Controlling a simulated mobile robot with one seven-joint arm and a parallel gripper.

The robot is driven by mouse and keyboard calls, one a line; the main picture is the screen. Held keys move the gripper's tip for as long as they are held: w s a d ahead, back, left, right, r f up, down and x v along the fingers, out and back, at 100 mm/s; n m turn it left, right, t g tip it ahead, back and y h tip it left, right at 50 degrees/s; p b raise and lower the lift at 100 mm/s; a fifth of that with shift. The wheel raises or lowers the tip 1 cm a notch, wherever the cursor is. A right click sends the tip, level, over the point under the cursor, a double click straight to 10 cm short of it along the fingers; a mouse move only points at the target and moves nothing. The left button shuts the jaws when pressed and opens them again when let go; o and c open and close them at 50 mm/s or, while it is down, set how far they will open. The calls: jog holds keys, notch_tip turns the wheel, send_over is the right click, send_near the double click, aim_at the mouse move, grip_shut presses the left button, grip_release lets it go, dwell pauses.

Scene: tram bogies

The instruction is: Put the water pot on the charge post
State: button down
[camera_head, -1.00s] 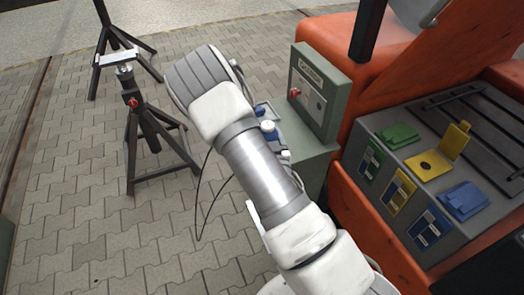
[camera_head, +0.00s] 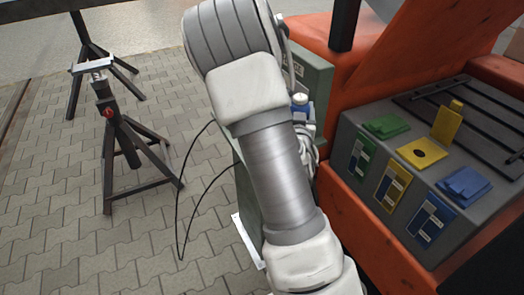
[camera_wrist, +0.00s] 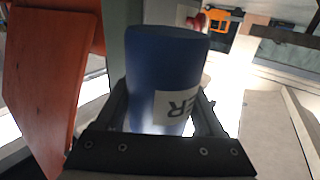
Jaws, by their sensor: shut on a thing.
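In the wrist view a blue cylinder with a white label, taken as the water pot (camera_wrist: 150,75), stands between the fingers of my gripper (camera_wrist: 163,98). The gripper is shut on it. The label shows letters ending in "ER", upside down.
An orange machine at right carries a grey box with a green flap (camera_head: 386,127), an open yellow flap (camera_head: 447,122) and a blue flap (camera_head: 464,185). A black stand (camera_head: 125,150) stands at left. A thin black cable (camera_head: 180,215) hangs by my arm.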

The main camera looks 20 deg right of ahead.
jog(key=shift+w+a+f+b, duration=0.5)
jog(key=shift+w+a+f, duration=0.85)
jog(key=shift+f, duration=0.45)
jog(key=shift+w+a+f+b, duration=0.55)
jog(key=shift+w+a+f, duration=0.5)
jog(key=shift+a+f, duration=0.7)
jog(key=shift+w+a+f+b, duration=0.5)
jog(key=shift+w+a+f, duration=0.75)
jog(key=shift+f, duration=0.65)
jog(key=shift+s+f, duration=0.1)
jog(key=shift+f, duration=0.1)
grip_release()
